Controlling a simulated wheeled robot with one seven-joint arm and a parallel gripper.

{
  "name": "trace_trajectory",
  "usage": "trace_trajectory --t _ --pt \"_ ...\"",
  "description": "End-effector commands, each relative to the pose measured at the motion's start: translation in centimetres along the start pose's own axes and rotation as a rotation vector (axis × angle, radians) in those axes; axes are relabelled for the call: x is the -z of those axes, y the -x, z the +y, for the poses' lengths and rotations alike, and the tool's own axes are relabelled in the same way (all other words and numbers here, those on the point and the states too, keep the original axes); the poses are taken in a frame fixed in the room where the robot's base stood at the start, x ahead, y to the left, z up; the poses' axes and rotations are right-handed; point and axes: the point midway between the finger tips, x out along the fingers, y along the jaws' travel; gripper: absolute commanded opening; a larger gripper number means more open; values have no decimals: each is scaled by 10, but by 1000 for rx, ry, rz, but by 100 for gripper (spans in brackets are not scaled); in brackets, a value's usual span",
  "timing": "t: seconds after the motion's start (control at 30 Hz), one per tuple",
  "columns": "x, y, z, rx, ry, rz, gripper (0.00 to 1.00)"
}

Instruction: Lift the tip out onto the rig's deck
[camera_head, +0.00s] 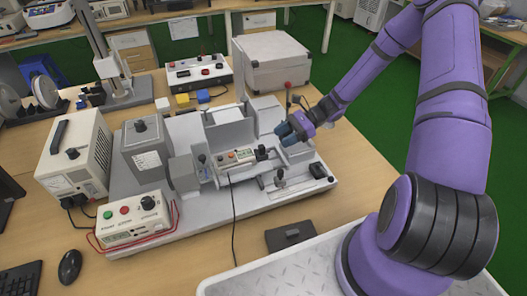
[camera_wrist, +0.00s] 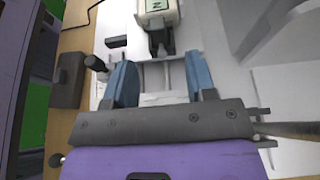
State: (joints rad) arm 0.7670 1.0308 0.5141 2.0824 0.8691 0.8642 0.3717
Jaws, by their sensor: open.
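The rig's grey deck (camera_head: 205,213) lies across the middle of the table. A pale device with coloured buttons (camera_head: 237,156) sits in the rig's channel, and it also shows in the wrist view (camera_wrist: 157,8). A dark tip-like piece (camera_head: 262,152) is at its right end; the wrist view shows this piece (camera_wrist: 160,42) ahead of my fingers. My gripper (camera_head: 291,130) is above the right part of the rig. In the wrist view its blue fingers (camera_wrist: 160,75) are apart, with nothing held between them. I cannot tell its exact height over the deck.
A dark block (camera_head: 319,171) sits at the deck's right front edge. A black knob (camera_head: 279,174) stands near it. A grey box (camera_head: 271,62) is behind the rig, a control box (camera_head: 134,220) at front left. A cable hangs over the front. Bare deck shows at the front.

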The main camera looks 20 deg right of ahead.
Motion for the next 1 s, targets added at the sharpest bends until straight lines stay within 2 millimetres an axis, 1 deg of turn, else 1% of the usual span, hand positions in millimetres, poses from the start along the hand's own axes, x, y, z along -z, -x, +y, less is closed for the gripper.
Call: trace_trajectory --t 0.03,0.1,0.27,0.33,0.5,0.6,0.73,0.93,0.97,1.0 --pt "0 -7 1 -2 0 -3 51" --pt "0 -14 1 -2 0 -1 51" --pt "-1 -22 1 -1 -1 0 51" --pt "-2 -29 1 -2 -1 -1 51" --pt "-8 -52 2 -2 0 -1 51" --pt "-8 -64 2 -2 0 -1 51" --pt "-8 -72 2 -1 0 0 51" --pt "-8 -72 1 0 0 1 51" --pt "-8 -72 1 0 0 1 49" --pt "-8 -72 1 -1 1 1 40"
